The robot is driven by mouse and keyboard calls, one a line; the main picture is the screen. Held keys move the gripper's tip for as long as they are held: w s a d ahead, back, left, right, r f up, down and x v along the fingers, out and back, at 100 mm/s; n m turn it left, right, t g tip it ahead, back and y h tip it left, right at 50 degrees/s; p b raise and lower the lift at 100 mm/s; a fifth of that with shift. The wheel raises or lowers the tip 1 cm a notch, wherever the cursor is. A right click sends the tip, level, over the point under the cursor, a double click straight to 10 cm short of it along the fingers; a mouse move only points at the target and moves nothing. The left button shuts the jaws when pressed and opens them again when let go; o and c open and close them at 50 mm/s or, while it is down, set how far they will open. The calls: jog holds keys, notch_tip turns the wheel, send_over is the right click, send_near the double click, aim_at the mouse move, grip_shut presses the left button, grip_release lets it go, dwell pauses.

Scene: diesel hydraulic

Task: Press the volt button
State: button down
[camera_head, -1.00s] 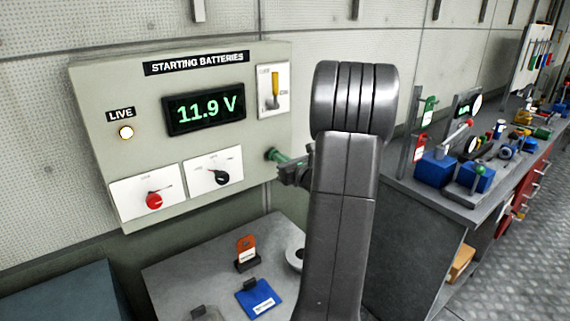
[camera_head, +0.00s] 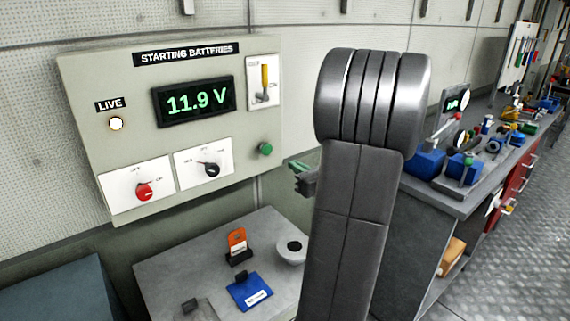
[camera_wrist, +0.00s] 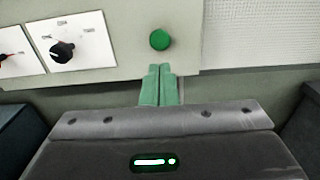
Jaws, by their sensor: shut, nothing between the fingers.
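The starting batteries panel (camera_head: 140,110) is on the wall at the left, with a display (camera_head: 194,101) reading 11.9 V. A round green button (camera_head: 265,149) sits at its lower right; it also shows in the wrist view (camera_wrist: 159,40). I see no label on this button. My gripper (camera_head: 298,166) is shut and empty, to the right of and a little below the green button, apart from it. In the wrist view its green fingers (camera_wrist: 159,70) are together, their tips just under the button.
The panel carries a red knob (camera_head: 144,191), a black knob (camera_head: 211,169), a lit lamp (camera_head: 116,124) and a yellow-handled lever (camera_head: 265,78). A cluttered bench (camera_head: 462,198) stands right.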

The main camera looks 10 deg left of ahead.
jog(key=shift+v, duration=0.9)
jog(key=shift+s, duration=0.1)
